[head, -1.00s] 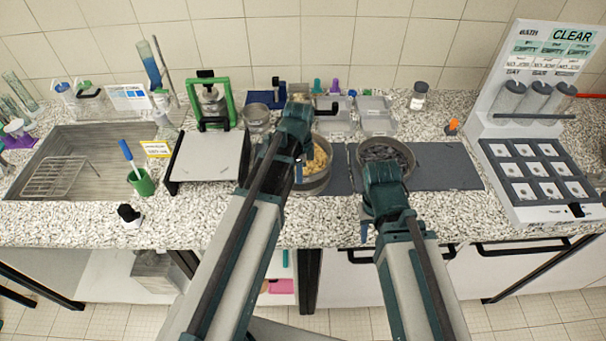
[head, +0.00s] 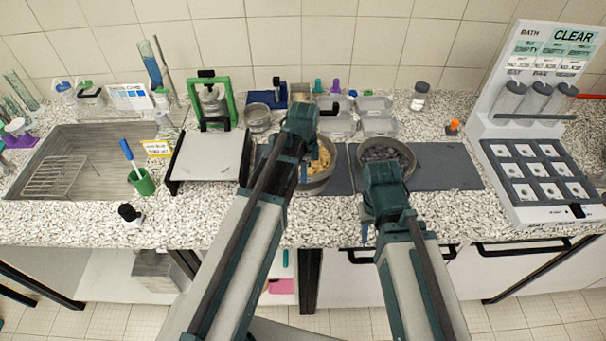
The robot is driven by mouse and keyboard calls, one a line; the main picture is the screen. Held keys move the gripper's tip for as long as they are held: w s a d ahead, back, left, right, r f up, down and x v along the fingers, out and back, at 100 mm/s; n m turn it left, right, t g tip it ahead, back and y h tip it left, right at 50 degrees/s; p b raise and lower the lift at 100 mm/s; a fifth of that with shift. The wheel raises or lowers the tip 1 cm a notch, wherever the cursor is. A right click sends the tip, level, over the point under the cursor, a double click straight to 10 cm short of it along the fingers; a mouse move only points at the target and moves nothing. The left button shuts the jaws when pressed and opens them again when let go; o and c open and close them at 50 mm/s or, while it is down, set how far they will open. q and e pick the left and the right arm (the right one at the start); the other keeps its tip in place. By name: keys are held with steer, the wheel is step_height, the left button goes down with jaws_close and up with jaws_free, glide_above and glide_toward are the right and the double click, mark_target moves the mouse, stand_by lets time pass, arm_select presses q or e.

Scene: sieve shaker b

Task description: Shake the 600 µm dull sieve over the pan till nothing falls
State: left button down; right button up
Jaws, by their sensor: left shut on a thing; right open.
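A round metal vessel with tan pieces in it (head: 322,181), which looks like the sieve, is at the middle of the counter. My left gripper (head: 304,120) is over its left and far side and hides part of it. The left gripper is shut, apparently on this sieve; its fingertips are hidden. Its size label cannot be read, and no pan shows clearly beneath it. A second round metal vessel with dark grey pieces (head: 409,158) stands to the right on a dark mat.
Dark mats (head: 450,166) lie under the vessels. A white board (head: 209,158) and a green-framed device (head: 211,104) stand left, beside a sink (head: 95,160). Clear trays (head: 377,118) are behind. A sloped panel (head: 535,175) stands right.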

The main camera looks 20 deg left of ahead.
arm_select(q)
steer(key=shift+s+a, duration=0.15)
steer(key=shift+a, duration=0.4)
steer(key=shift+s+a, duration=0.15)
steer(key=shift+a, duration=0.4)
steer(key=shift+d, duration=0.1)
steer(key=shift+w+d, duration=0.2)
steer(key=shift+d, duration=0.4)
steer(key=shift+w+d, duration=0.15)
steer(key=shift+d, duration=0.4)
steer(key=shift+a, duration=0.1)
steer(key=shift+s+a, duration=0.2)
steer(key=shift+a, duration=0.4)
steer(key=shift+s+a, duration=0.2)
steer(key=shift+a, duration=0.35)
steer(key=shift+d, duration=0.1)
